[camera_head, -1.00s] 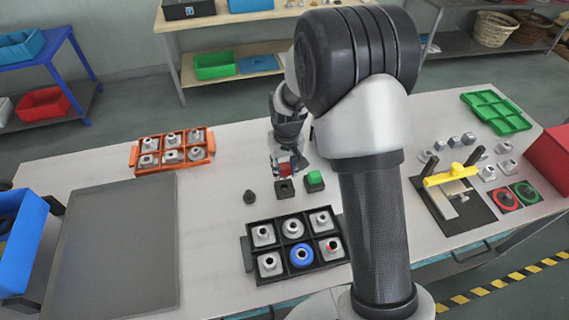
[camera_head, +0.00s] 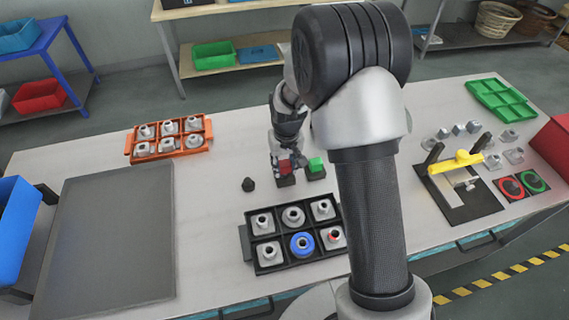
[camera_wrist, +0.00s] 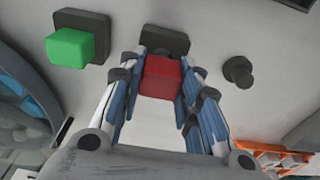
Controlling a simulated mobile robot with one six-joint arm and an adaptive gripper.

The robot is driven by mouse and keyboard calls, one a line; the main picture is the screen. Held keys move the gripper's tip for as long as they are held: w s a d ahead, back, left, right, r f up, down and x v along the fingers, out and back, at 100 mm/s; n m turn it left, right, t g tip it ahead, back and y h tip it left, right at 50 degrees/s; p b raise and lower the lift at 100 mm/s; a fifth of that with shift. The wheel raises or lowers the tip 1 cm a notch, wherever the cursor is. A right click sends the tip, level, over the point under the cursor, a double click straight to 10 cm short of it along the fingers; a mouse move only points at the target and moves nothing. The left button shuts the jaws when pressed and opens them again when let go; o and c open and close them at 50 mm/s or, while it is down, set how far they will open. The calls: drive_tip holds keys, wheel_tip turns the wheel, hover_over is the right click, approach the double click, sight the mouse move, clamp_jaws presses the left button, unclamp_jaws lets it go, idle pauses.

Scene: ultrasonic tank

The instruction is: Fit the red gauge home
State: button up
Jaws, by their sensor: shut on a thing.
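The red gauge (camera_head: 285,167) is a small red block held between my gripper's fingers. My gripper (camera_wrist: 161,82) is shut on it, with a finger on each side in the wrist view, where the gauge (camera_wrist: 162,78) also shows. A dark holder block (camera_head: 286,181) stands on the table directly below the gauge. In the wrist view the holder (camera_wrist: 163,24) is partly covered by the gauge and fingertips. I cannot tell whether the gauge's lower end is inside the holder or just above it.
A green block (camera_head: 316,164) sits in a similar dark holder just right. A small dark knob (camera_head: 249,184) stands to the left. A black tray (camera_head: 257,229) of metal parts lies nearer, an orange tray (camera_head: 126,150) farther left. A toggle clamp (camera_head: 462,160) stands right.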

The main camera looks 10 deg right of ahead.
drive_tip(key=shift+f+b, duration=0.75)
drive_tip(key=shift+f, duration=0.25)
idle(1.9)
drive_tip(key=o, duration=1.2)
drive_tip(key=shift+c, duration=0.2)
wheel_tip(320, 180, up, 12)
drive_tip(key=s, duration=0.1)
drive_tip(key=shift+s, duration=0.25)
